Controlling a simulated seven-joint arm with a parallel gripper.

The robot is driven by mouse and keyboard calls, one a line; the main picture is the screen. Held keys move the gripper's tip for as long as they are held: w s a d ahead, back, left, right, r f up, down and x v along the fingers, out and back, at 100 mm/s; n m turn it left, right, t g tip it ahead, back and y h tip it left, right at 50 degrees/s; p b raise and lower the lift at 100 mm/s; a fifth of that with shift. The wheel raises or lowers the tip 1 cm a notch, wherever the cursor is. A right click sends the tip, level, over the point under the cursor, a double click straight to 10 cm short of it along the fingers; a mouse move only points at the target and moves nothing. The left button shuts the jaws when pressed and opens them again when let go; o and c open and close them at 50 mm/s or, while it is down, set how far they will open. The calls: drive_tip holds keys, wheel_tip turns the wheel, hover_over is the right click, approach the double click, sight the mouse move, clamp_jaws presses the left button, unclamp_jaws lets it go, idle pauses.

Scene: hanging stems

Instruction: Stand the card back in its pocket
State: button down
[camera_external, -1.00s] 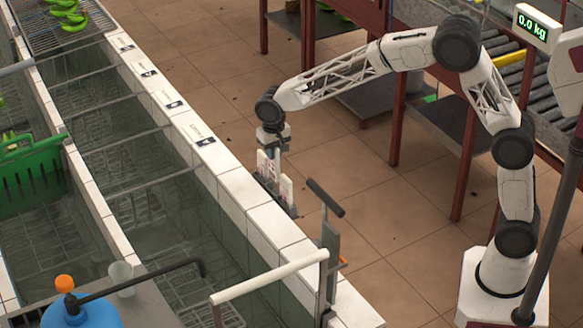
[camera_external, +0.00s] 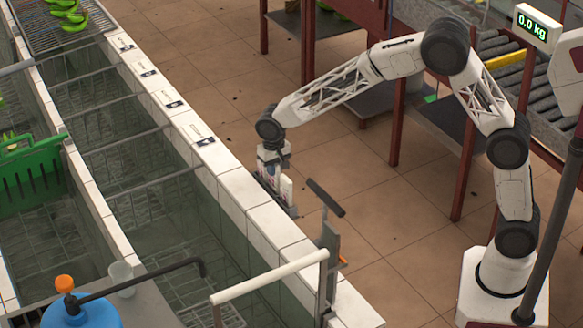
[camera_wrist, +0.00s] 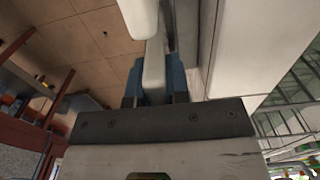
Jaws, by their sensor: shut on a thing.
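My gripper (camera_external: 271,172) hangs from the wrist beside the outer side of the tank wall. In the wrist view its two blue-padded fingers (camera_wrist: 155,88) are shut on a pale card (camera_wrist: 153,72). The card's lower end is hard to make out, so I cannot tell how far it sits in a pocket. A grey pocket rack (camera_external: 292,211) is at the wall just below the gripper. Another white card (camera_external: 287,189) stands upright in it, right of the gripper. A rounded white shape (camera_wrist: 138,16) shows close ahead of the fingers in the wrist view.
The white-tiled tank rim (camera_external: 232,181) runs close along the left of the gripper. A dark-handled grey post (camera_external: 326,240) and a white rail (camera_external: 268,278) stand nearer the camera. The tiled floor (camera_external: 390,225) to the right is open.

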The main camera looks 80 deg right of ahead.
drive_tip(key=shift+f, duration=0.65)
drive_tip(key=shift+f, duration=0.15)
drive_tip(key=c, duration=1.1)
unclamp_jaws()
wheel_tip(320, 180, up, 12)
drive_tip(key=shift+r, duration=0.15)
